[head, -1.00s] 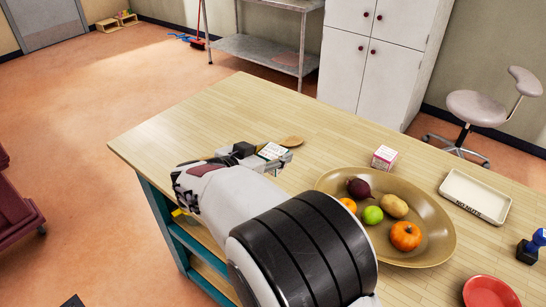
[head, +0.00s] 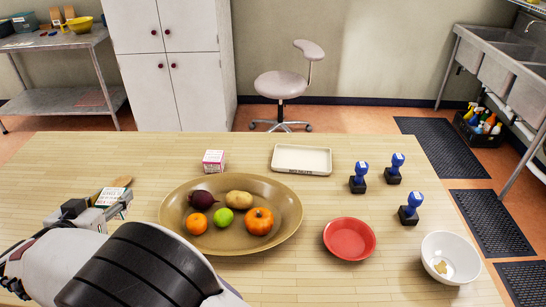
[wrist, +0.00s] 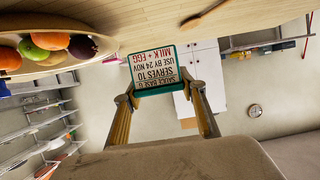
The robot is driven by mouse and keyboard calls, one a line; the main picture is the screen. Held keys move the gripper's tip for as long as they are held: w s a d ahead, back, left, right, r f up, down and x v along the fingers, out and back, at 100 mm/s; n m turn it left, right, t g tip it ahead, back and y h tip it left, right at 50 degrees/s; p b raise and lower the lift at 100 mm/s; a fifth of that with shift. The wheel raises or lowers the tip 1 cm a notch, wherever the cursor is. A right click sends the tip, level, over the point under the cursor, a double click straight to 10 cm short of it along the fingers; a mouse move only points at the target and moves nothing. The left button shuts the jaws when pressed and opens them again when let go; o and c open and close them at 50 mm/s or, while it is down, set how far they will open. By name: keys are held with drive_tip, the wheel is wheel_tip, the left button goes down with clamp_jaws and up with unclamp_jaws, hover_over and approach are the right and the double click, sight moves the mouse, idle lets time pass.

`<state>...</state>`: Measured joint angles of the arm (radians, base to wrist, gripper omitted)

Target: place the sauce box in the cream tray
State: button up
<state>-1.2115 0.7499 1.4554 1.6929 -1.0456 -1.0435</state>
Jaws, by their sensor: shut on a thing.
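My gripper (head: 103,207) is shut on the sauce box (head: 110,197), a small box with a white printed label, at the left of the head view. In the wrist view the sauce box (wrist: 163,68) shows teal edges and the words "serves 10" and "milk + egg", upside down, between both fingertips. The cream tray (head: 302,159) is at the table's far side, right of my gripper, with dark lettering on its front edge. It is empty and well apart from the box.
A wide brown bowl (head: 172,218) of fruit and vegetables lies between my gripper and the tray. A pink-and-white box (head: 213,161) stands left of the tray. Blue-handled stamps (head: 359,178) stand to its right. A red dish (head: 349,239), white bowl (head: 450,246) and wooden spoon (head: 122,182) are also on the table.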

drive_tip(key=w+d+r+m+h, duration=0.1)
drive_tip(key=w+d+m+h, duration=0.1)
drive_tip(key=w+d, duration=0.7)
drive_tip(key=r+m+g+h, duration=0.1)
drive_tip(key=r+m+h, duration=0.1)
drive_tip(key=m+h, duration=0.1)
hover_over(302, 167)
drive_tip(key=shift+f, duration=0.1)
wheel_tip(302, 167, down, 6)
drive_tip(key=shift+f, duration=0.2)
drive_tip(key=shift+f, duration=1.8)
drive_tip(key=shift+f, duration=0.5)
